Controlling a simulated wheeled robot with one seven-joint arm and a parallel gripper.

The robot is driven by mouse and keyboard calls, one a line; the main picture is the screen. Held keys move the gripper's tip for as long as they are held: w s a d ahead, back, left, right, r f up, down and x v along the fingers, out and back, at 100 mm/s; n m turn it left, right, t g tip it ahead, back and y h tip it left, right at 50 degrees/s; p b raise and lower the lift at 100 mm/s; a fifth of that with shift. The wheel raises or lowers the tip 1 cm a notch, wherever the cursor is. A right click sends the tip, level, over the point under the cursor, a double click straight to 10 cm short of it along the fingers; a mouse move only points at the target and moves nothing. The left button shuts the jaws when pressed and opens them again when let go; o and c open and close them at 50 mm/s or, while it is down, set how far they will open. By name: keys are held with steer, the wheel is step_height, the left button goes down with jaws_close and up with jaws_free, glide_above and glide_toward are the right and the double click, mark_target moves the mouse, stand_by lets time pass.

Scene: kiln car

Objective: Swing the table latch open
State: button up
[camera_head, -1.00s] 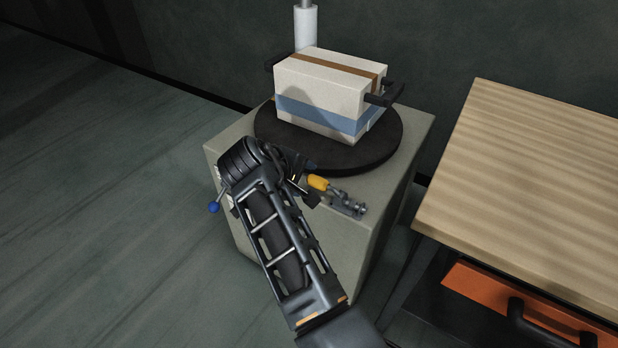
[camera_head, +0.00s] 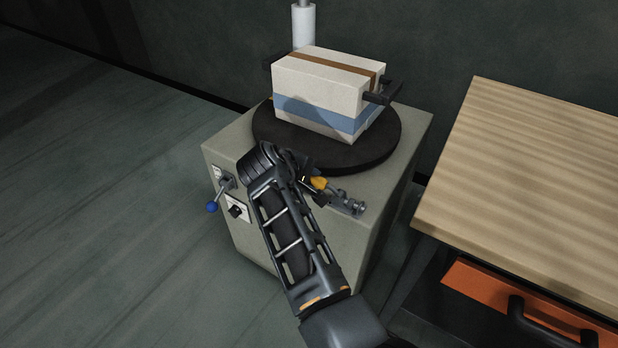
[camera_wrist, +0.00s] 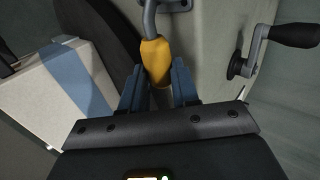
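The table latch (camera_head: 345,203) is a metal clamp with a yellow handle, on the front of the grey pedestal top beside the dark turntable (camera_head: 375,160). Its yellow grip (camera_wrist: 156,62) and metal rod show in the wrist view. My gripper (camera_head: 312,178) is low over the pedestal top, at the handle's left end. In the wrist view my gripper (camera_wrist: 158,78) is open, its two blue-grey fingers on either side of the yellow grip. A small gap seems to remain on the right. My gripper hides part of the handle in the head view.
A cream block with blue and brown bands (camera_head: 325,92) and black side handles stands on the turntable. The wrist view shows a black-handled crank (camera_wrist: 290,36) at right. A wooden-topped bench (camera_head: 530,170) stands right.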

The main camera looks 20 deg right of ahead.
jaws_close()
